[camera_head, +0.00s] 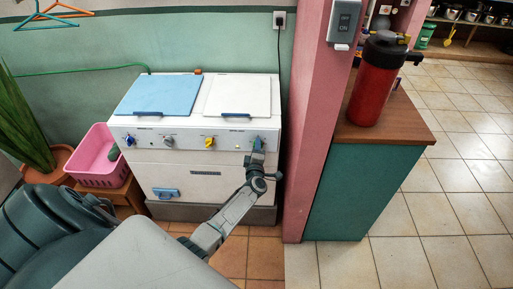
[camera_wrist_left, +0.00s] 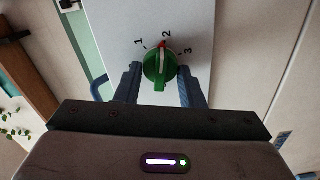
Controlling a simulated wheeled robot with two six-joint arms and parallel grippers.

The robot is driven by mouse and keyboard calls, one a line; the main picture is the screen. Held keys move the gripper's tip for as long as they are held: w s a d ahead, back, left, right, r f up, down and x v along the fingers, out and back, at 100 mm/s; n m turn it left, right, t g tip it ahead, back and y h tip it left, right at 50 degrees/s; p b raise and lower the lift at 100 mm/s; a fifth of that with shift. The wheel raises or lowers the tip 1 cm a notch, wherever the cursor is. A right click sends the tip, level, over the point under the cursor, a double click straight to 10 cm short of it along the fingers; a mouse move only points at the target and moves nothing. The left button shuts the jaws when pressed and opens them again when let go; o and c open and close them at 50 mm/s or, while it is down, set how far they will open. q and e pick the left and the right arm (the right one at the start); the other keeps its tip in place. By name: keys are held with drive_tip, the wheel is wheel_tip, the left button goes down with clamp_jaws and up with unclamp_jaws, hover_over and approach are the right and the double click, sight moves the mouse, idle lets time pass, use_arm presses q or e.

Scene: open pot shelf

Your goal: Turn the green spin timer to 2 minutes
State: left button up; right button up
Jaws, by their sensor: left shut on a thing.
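The green spin timer (camera_wrist_left: 160,70) is a round knob with a raised grip on a white panel in the left wrist view. Its red mark points up, close beside the printed 2; the 1 is to the left and the 3 to the right. My left gripper (camera_wrist_left: 159,86) is shut on the green spin timer, one blue-grey finger on each side. In the head view my left gripper (camera_head: 257,144) is at the right end of the washing machine's (camera_head: 192,185) control panel and mostly hides the timer. My right gripper is not in view.
A yellow knob (camera_head: 209,142), a grey knob (camera_head: 168,142) and a blue knob (camera_head: 129,140) sit left along the panel. A pink pillar (camera_head: 309,110) and a cabinet with a red canister (camera_head: 372,90) stand close right. A pink basket (camera_head: 98,160) is at left.

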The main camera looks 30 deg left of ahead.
use_arm(q)
drive_tip(key=o, duration=1)
drive_tip(key=v, duration=1)
drive_tip(key=shift+s+d, duration=0.2)
drive_tip(key=shift+s, duration=0.15)
